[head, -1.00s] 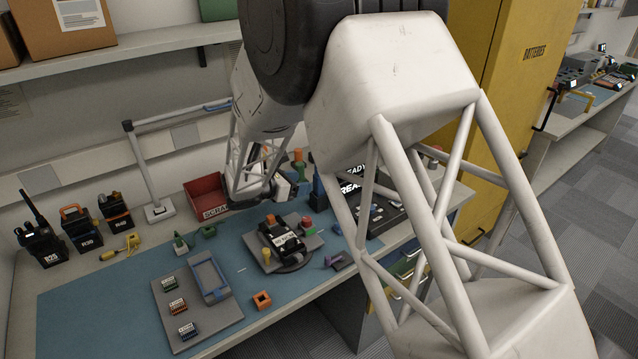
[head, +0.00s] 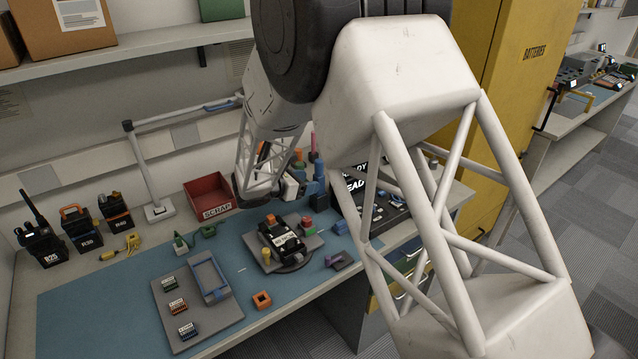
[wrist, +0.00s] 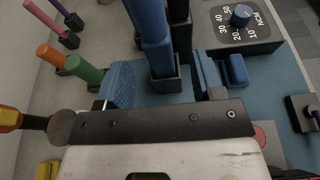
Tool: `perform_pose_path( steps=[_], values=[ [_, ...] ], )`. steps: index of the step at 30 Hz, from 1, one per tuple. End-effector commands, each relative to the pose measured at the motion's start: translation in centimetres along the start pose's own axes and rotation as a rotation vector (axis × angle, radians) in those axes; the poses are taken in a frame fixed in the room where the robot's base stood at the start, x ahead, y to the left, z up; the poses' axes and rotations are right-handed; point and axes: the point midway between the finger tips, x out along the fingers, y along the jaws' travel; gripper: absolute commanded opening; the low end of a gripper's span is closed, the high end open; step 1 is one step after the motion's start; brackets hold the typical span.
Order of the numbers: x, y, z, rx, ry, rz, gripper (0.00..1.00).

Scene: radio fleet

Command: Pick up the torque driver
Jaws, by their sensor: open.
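A blue-handled driver (wrist: 156,45), which looks like the torque driver, stands upright in a black holder (wrist: 164,84) in the wrist view. Its top runs out of that frame. In the head view the blue driver (head: 320,180) is at the back right of the bench, partly hidden by my arm. My gripper (wrist: 162,82) is open, with one blue-padded finger on either side of the driver and holder in the picture. I cannot tell whether the fingers touch it. My gripper also shows in the head view (head: 298,188), just left of the driver.
Green (wrist: 84,69), orange (wrist: 50,57) and pink (wrist: 66,38) handled tools stand left of the driver. A dial box marked NCM (wrist: 241,22) is at its right. A red scrap bin (head: 208,193) and a radio on a fixture (head: 282,240) are nearby.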

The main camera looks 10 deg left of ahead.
Motion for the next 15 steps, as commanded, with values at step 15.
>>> perform_pose_path(
  steps=[15],
  values=[
    [4.6,0.1,0.0,0.000,0.000,-0.002,0.62]
  ],
)
